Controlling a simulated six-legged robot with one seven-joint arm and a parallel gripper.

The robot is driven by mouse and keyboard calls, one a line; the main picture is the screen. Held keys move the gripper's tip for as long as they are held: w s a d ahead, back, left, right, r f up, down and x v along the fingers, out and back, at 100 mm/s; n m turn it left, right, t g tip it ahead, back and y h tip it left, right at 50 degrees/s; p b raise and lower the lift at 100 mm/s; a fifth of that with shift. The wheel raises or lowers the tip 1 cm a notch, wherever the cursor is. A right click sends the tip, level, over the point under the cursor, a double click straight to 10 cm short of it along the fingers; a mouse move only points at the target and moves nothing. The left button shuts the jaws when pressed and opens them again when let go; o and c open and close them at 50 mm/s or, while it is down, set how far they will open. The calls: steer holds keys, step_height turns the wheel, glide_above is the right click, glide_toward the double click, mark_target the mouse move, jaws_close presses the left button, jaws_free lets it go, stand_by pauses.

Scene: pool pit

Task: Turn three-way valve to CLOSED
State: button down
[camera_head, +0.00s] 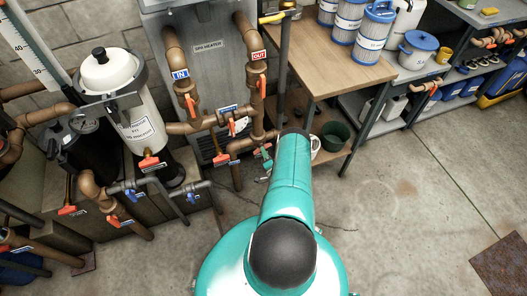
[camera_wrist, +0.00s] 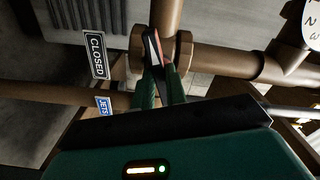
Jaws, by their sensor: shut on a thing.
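The three-way valve (camera_wrist: 183,50) shows in the wrist view as a brown pipe joint with a red and dark handle (camera_wrist: 154,46) carrying a pale pointed mark. My gripper (camera_wrist: 160,74) has its two green fingers close together at the handle's near end, shut on it. A dark CLOSED plate (camera_wrist: 96,55) is left of the handle, and a blue JETS plate (camera_wrist: 104,106) is below it. The handle points up in this view, not straight at the CLOSED plate. In the head view, my gripper (camera_head: 265,156) is partly hidden by my teal arm, beside the heater pipes.
Brown pipes (camera_head: 258,105) with several orange handles stand before the grey heater (camera_head: 205,60). A white filter tank (camera_head: 112,75) is on the left. A wooden bench (camera_head: 318,80) with filter cartridges is right of the pipes. The floor (camera_head: 420,200) to the right is mostly clear.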

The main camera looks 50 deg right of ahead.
steer(key=n, duration=1.4)
steer(key=c, duration=1.3)
jaws_free()
steer(key=shift+v, duration=3.5)
